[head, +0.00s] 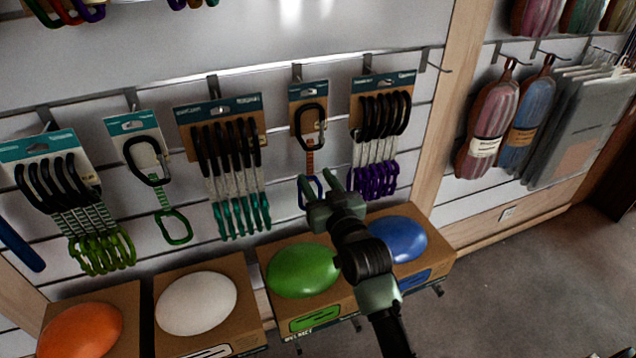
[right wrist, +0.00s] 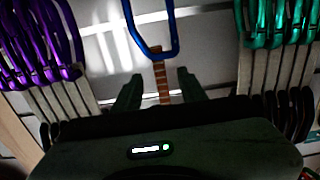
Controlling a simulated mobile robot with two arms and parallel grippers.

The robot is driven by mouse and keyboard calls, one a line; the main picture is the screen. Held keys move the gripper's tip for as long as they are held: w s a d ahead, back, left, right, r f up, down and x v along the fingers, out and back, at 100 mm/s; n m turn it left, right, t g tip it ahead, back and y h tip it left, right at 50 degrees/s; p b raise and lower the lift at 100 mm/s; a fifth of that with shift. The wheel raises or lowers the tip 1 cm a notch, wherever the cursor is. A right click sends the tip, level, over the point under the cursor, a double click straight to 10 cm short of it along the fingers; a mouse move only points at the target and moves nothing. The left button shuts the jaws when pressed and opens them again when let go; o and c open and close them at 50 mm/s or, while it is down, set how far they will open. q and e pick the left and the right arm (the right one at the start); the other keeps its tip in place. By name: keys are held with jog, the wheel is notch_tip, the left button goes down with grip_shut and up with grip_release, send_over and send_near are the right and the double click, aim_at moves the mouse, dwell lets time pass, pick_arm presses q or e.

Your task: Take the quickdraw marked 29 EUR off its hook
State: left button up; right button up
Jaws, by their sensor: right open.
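A single quickdraw with a black upper carabiner (head: 310,119), an orange-brown sling (head: 310,158) and a blue lower carabiner hangs on a card from a wall hook. Another single quickdraw (head: 158,187), black above and green below, hangs further left. I cannot read a 29 EUR mark on either. My right gripper (head: 331,184) is open and empty, close to the lower end of the blue one. In the right wrist view the sling (right wrist: 161,78) appears between its fingers (right wrist: 159,90), with the blue carabiner (right wrist: 152,52) beyond the tips. Contact is not visible.
Multi-packs hang on both sides: purple (head: 376,181) right, teal (head: 240,208) left, green (head: 98,247) far left. Below stand boxes with green (head: 303,270), blue (head: 399,238), white (head: 196,303) and orange helmets. An empty hook (head: 437,68) is by the wooden post.

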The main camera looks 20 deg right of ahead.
aim_at(310, 168)
pick_arm(q)
jog(key=shift+w+d+r+b, duration=0.15)
jog(key=shift+w+r+b, duration=0.25)
jog(key=shift+w+r, duration=0.65)
pick_arm(e)
jog(key=w, duration=0.7)
jog(key=shift+w+a, duration=0.1)
jog(key=shift+w, duration=0.1)
grip_shut()
